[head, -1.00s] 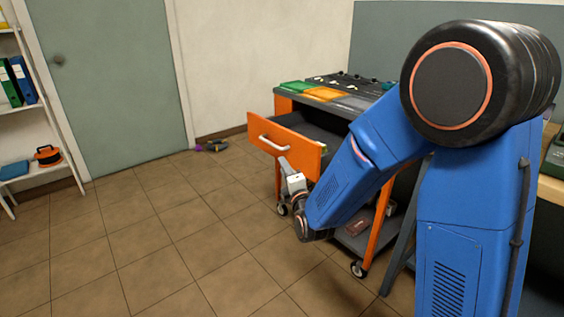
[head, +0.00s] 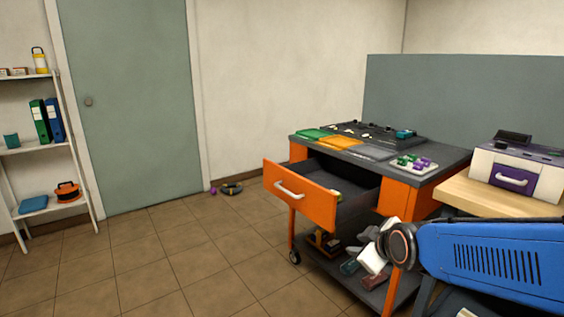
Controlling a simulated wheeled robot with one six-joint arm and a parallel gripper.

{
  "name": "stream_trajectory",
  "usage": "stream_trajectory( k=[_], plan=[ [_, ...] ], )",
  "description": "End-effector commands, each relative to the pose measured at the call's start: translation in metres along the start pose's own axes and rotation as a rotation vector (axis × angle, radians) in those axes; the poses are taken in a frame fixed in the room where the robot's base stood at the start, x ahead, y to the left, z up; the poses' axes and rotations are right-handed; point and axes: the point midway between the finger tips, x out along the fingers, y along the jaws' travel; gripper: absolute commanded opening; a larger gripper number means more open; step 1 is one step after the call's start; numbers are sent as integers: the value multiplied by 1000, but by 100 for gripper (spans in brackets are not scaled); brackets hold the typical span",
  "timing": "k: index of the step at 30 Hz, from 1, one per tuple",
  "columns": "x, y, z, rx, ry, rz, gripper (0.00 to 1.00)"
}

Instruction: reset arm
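My blue arm reaches in from the right edge in the head view, low in the picture. My gripper (head: 370,243) is at its left end, in front of the lower part of the orange cart (head: 404,198). It is small and seen against the cart's shelf, so I cannot tell whether its fingers are open or shut. The cart's drawer (head: 300,198) stands pulled open, to the upper left of my gripper and apart from it. A small yellow-green thing shows inside the drawer, partly hidden by the drawer front.
The cart top holds green, orange and grey mats and a white tray (head: 412,165) of green and purple pieces. A white and purple case (head: 515,172) stands on a wooden bench (head: 489,197) at right. Shelves stand at left.

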Motion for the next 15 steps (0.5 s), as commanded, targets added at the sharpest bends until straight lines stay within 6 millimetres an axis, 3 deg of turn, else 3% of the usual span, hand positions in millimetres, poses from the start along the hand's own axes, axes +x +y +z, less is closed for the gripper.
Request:
stream_trajectory(
  k=[5, 15],
  plan=[
    [-53, -10, 42, 220, -129, -50, 29],
    [-153, -49, 122, 629, -408, -73, 29]
  ],
)
